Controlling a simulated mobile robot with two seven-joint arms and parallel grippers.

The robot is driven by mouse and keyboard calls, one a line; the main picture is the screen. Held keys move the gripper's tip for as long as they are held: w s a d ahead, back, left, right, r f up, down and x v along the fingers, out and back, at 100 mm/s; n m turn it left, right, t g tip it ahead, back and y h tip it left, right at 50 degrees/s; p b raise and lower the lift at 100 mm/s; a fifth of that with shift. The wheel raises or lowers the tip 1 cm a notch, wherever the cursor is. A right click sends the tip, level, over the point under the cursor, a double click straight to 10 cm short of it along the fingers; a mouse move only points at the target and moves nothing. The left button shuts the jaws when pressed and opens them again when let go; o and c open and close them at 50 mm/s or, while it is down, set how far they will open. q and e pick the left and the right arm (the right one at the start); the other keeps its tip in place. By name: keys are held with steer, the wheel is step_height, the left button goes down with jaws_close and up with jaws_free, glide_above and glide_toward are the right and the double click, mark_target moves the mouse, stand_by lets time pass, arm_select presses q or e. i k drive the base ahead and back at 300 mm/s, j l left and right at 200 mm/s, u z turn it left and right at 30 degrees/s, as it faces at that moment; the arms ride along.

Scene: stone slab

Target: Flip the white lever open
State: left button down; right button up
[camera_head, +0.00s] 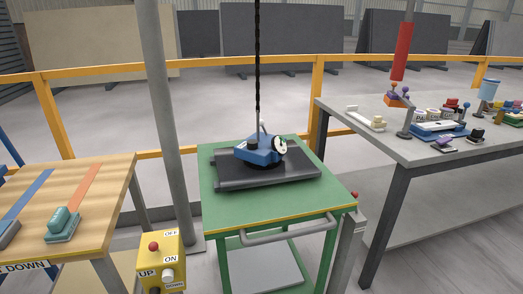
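A blue lifting device (260,155) with a black base sits on a dark stone slab (225,179). A small pale lever-like part (262,129) stands up from its top, next to where a black hose or cable (257,70) comes down. It is too small to tell for sure that this is the white lever, or its exact position. A round white-faced part (279,147) sits on the device's right side. Neither of my grippers shows in the head view.
The slab lies on a green cart (215,206) with a grey handle (285,232). A yellow control box (163,262) stands front left. A wooden table (112,185) is left, a grey tool-covered table (400,150) right. A grey post (163,110) and orange railing (215,64) stand behind.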

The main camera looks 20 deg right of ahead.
mark_target(262, 122)
steer(key=i+j, duration=0.1)
steer(key=i, duration=0.4)
steer(key=i+z, duration=0.1)
steer(key=i, duration=0.35)
steer(key=z, duration=1.6)
